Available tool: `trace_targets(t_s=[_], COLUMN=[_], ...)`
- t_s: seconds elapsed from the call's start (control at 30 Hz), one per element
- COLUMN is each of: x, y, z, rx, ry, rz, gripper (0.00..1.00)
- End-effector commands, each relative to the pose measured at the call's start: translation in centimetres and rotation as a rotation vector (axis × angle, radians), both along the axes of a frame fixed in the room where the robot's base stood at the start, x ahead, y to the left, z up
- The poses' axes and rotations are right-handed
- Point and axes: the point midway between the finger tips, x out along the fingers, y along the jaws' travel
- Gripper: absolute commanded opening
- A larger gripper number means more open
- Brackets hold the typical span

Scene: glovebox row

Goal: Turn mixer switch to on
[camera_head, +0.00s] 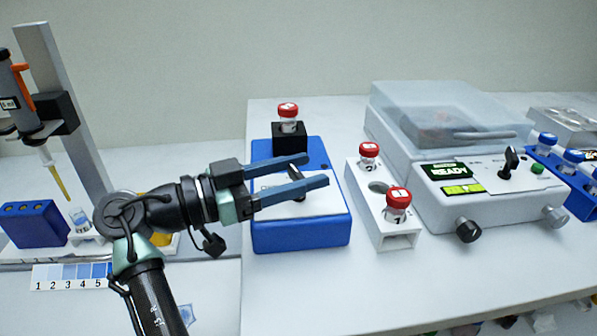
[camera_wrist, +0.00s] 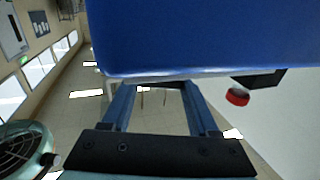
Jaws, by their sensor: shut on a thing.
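The mixer (camera_head: 300,236) is a blue box with a white top plate, in the middle of the head view. Its switch (camera_head: 297,197) is a small dark lever on that plate, partly hidden by my fingers. My gripper (camera_head: 317,170) reaches in from the left over the plate, its two blue fingers on either side of the switch, shut on it. In the wrist view the fingers (camera_wrist: 158,92) run up to the blue mixer body (camera_wrist: 200,35); the switch is hidden there. A red-capped vial (camera_head: 288,112) stands in the black holder (camera_head: 290,138) at the mixer's back.
Right of the mixer stands a white rack (camera_head: 397,240) with red-capped vials. Beyond it is a white machine (camera_head: 490,205) with a READY display and clear lid. A blue rack (camera_head: 35,225) and a pipette stand (camera_head: 70,110) are at left. The front table is clear.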

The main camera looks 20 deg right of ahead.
Motion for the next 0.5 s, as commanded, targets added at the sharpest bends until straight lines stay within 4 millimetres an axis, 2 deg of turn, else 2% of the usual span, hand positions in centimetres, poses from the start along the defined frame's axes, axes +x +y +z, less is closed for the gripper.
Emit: trace_targets(t_s=[0.03, 0.17, 0.2, 0.5], x=[-0.01, -0.01, -0.01, 0.01], y=[0.01, 0.0, 0.0, 0.19], z=[-0.05, -0.04, -0.04, -0.01], rx=[0.001, 0.0, 0.0, 0.0], ry=[0.003, 0.002, 0.002, 0.001], rz=[0.0, 0.0, 0.0, 0.002], gripper=[0.64, 0.87, 0.9, 0.9])
